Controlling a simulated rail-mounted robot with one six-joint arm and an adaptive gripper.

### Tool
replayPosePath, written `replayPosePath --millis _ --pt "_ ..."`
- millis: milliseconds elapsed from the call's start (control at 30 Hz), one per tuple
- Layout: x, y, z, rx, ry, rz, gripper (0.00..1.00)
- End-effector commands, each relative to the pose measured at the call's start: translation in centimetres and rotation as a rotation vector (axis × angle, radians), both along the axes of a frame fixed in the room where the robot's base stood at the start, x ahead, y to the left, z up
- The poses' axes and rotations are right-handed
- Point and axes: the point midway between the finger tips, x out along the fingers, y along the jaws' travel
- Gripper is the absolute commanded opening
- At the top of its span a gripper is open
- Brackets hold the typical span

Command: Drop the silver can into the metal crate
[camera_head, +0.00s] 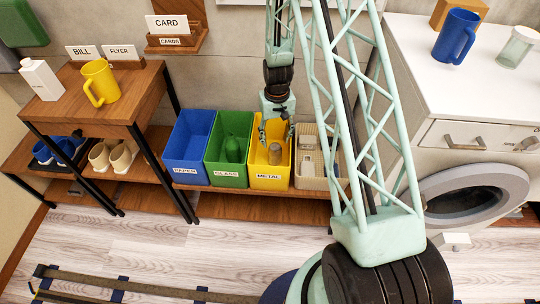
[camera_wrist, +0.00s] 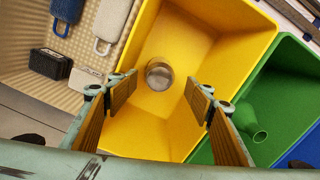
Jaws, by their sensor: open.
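The silver can (camera_head: 274,154) is inside the yellow metal crate (camera_head: 270,182), which has a "METAL" label on its front. In the wrist view the can (camera_wrist: 159,76) shows its round end near the middle of the crate (camera_wrist: 215,115), below my fingers. My gripper (camera_head: 277,133) is over the crate. In the wrist view my gripper (camera_wrist: 161,92) has its two fingers wide apart with nothing between them; the can lies beyond the fingertips. Whether the can touches the crate floor is hard to tell.
The green glass crate (camera_head: 226,178) with a green bottle (camera_head: 233,149) stands left of the metal crate, and the blue paper crate (camera_head: 189,155) further left. A beige crate (camera_head: 313,181) with several items is on the right. A washing machine (camera_head: 470,203) stands at the right.

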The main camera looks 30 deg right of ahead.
Motion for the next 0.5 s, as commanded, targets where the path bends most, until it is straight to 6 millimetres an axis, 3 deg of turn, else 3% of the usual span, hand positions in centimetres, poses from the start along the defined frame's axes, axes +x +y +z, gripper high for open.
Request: replayPosePath --millis 267,500 --pt "0.0 0.0 0.8 0.0 -0.001 0.0 0.49" --pt "0.0 0.0 2.7 0.0 -0.001 0.0 0.49"
